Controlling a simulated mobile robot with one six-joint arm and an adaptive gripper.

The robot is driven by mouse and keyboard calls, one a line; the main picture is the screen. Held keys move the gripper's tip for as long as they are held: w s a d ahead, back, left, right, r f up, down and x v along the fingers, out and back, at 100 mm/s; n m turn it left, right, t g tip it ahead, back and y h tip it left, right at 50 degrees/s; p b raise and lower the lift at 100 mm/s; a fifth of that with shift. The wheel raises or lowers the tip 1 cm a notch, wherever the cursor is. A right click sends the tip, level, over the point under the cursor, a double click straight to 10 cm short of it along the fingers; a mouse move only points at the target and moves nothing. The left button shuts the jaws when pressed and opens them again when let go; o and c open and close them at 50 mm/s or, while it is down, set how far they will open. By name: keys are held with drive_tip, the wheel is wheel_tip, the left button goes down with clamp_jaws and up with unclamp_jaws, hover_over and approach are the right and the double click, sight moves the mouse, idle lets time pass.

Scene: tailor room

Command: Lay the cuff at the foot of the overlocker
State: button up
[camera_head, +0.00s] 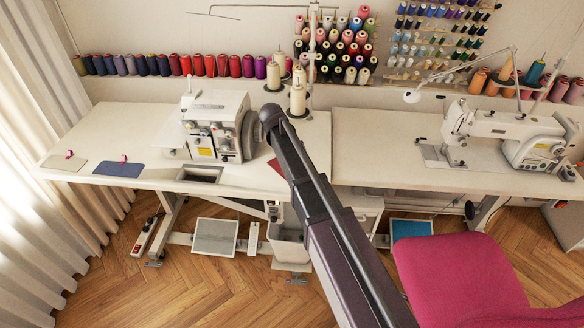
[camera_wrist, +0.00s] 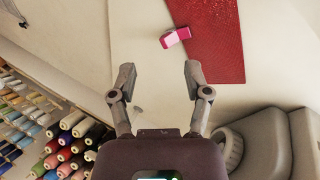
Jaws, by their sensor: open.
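The overlocker (camera_head: 215,128) is a white machine on the left table. A dark red flat piece (camera_head: 276,166) lies on that table to its right, partly hidden by my arm. In the wrist view a red piece (camera_wrist: 215,50) has a pink clip (camera_wrist: 175,37) at its edge. A blue piece (camera_head: 120,169) and a beige piece (camera_head: 62,163), each with a pink clip, lie left of the overlocker. I cannot tell which piece is the cuff. My gripper (camera_wrist: 159,76) is open and empty, with the clip just beyond its fingertips; my arm hides it in the head view.
Thread cones (camera_head: 298,98) stand behind the overlocker. A second sewing machine (camera_head: 510,132) is on the right table (camera_head: 380,130). A pink chair (camera_head: 455,275) stands in front at the right. The left table's top (camera_head: 105,135) is bare behind the blue and beige pieces.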

wheel_tip(320, 180, up, 6)
drive_tip(key=w+d+m+g+y+p, duration=0.2)
drive_tip(key=m+y+p, duration=0.2)
drive_tip(key=m, duration=0.9)
drive_tip(key=p, duration=0.3)
drive_tip(key=shift+w, duration=0.35)
drive_tip(key=shift+f, duration=0.25)
wheel_tip(320, 180, down, 8)
drive_tip(key=b, duration=0.8)
drive_tip(key=shift+f+b, duration=0.15)
drive_tip(key=shift+b, duration=0.2)
drive_tip(key=shift+s+a+f+b, duration=0.1)
drive_tip(key=shift+a+f+b, duration=0.05)
drive_tip(key=shift+f+b, duration=2.45)
clamp_jaws()
